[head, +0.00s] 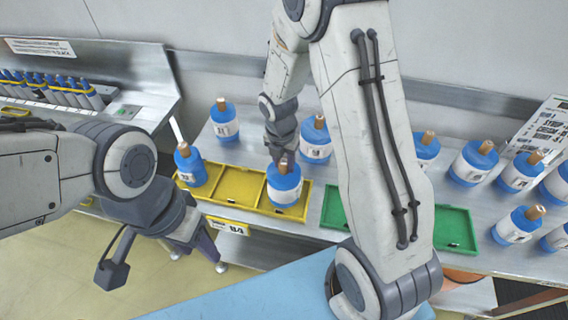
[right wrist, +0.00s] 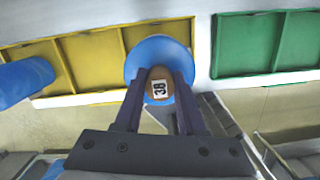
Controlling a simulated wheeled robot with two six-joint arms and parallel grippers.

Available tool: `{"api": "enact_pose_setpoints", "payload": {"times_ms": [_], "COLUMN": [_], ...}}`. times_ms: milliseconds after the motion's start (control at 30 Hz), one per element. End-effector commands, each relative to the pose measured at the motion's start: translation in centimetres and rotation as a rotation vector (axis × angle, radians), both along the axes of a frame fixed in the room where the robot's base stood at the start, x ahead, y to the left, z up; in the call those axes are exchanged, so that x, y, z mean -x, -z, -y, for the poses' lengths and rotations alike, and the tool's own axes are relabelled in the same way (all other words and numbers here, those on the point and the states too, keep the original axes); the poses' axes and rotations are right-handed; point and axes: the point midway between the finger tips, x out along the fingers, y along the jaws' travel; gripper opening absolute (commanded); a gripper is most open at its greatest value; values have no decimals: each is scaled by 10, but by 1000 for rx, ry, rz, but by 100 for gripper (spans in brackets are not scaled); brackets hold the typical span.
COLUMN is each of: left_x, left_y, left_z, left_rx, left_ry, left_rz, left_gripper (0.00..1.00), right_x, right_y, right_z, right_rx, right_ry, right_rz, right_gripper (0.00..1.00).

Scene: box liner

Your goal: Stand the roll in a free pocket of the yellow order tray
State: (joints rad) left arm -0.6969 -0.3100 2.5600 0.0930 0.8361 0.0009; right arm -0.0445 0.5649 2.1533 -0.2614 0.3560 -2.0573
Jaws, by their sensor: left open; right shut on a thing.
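The yellow order tray (head: 232,190) lies on the bench with three pockets in a row. A blue-wrapped roll with a tan core (head: 190,166) stands at its left pocket. The middle pocket is empty. My right gripper (head: 284,158) points down and is shut on the core of another blue roll (head: 284,188). That roll is upright at the right pocket; I cannot tell whether its base touches the tray floor. In the right wrist view its core end (right wrist: 159,86) reads 38, between the fingers, with the yellow tray (right wrist: 90,58) behind. My left gripper (head: 208,250) is open and empty, low before the bench.
A green tray (head: 455,228) lies right of the yellow one, partly hidden by my right arm. Several blue rolls (head: 473,162) stand at the right, others (head: 223,118) behind the yellow tray. A rack of slim blue-capped items (head: 60,90) is at far left.

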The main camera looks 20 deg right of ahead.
Motion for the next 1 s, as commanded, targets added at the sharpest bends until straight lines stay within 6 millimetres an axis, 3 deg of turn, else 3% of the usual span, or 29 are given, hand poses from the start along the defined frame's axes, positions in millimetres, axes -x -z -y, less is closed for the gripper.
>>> {"api": "enact_pose_setpoints", "payload": {"times_ms": [500, 533, 600, 1000], "left_x": [0, 0, 0, 0], "left_y": [1, 1, 1, -1], "left_z": [0, 0, 0, 0], "left_rx": [0, 0, 0, 0], "left_ry": [0, 0, 0, 0], "left_rz": [0, 0, 0, 0], "left_gripper": [50, 50, 50, 50], "right_x": [-1, 0, 0, -1], "right_y": [13, 13, 13, 6], "right_z": [0, 0, 0, 0], "right_rx": [-1, -1, -1, -1], "right_ry": [1, 1, 1, 1], "right_rz": [4, 2, 2, 4], "right_gripper": [0, 47, 69, 69]}}
